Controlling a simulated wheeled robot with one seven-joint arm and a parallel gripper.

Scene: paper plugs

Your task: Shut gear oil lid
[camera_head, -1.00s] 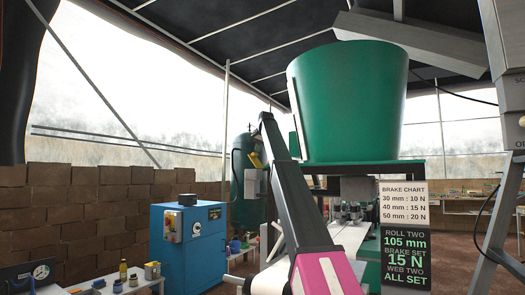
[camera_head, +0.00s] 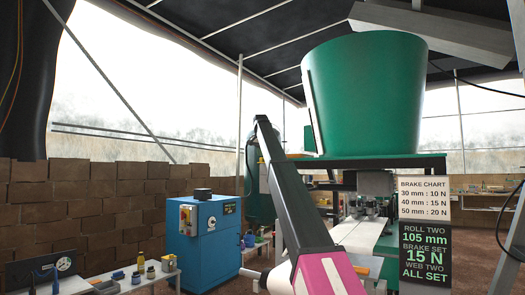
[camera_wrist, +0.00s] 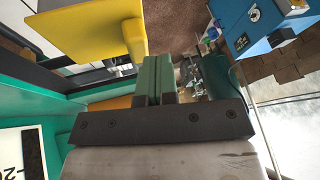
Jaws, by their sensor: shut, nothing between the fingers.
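My gripper (camera_wrist: 153,75) shows in the wrist view with its green fingers pressed together and nothing between them. A small yellow piece (camera_head: 261,160) shows beside my arm in the head view. No label for gear oil is readable, and I cannot tell whether this yellow panel is the lid. In the head view my arm hides its far end, so the fingers are not clear there.
A big green tub (camera_head: 365,95) sits on a green machine at right. Sign boards (camera_head: 425,250) hang in front. A bench (camera_head: 130,284) with small bottles is at lower left.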

